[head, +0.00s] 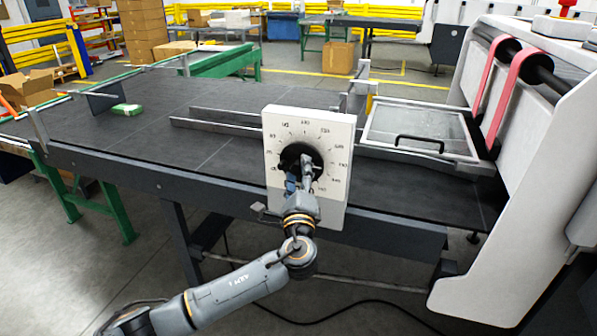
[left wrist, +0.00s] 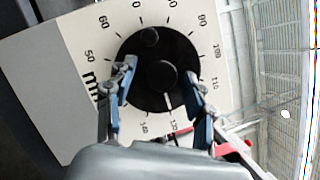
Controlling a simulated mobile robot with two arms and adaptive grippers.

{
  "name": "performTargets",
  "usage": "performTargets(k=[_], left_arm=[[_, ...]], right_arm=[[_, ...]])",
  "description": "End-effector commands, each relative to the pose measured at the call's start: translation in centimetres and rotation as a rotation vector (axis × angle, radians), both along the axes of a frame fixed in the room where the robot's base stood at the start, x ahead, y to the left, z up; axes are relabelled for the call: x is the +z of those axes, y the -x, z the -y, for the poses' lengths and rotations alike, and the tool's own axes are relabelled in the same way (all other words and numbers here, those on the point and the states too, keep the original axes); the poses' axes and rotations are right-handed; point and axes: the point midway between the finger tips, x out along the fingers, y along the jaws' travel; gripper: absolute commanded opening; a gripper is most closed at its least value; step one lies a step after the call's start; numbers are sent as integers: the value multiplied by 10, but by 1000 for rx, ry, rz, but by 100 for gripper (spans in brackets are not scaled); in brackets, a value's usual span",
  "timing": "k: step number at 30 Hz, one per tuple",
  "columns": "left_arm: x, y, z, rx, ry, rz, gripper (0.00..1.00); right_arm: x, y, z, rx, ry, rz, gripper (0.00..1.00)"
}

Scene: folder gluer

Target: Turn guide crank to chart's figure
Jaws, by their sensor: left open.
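The guide crank is a black round disc (head: 291,153) on a white dial plate (head: 337,130) with numbers around it, at the table's front edge. A white line runs from the hub towards the lower rim; the number beyond is too small to read surely. My left gripper (head: 300,173) is open in front of the disc, its blue-grey fingers (left wrist: 160,82) on either side of the hub. Contact cannot be told. No chart is recognisable.
The dark table (head: 150,150) carries metal guide rails (head: 225,127) and a small green pack (head: 126,110). A framed clear cover with a black handle (head: 420,142) lies right of the dial. A white machine with red belts (head: 508,80) stands at the right.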

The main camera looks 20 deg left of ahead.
Motion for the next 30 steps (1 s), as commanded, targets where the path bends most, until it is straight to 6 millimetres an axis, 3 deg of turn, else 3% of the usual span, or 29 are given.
performTargets(k=[8,16,30], left_arm=[[0,-1,0,-1,1,0,54],[0,-1,0,-1,0,-1,0],[0,-1,1,0,112,-3,0]], right_arm=[[0,0,1,0,2,-1,64],[0,1,4,1,4,-1,64],[-1,3,4,1,5,-4,64]])
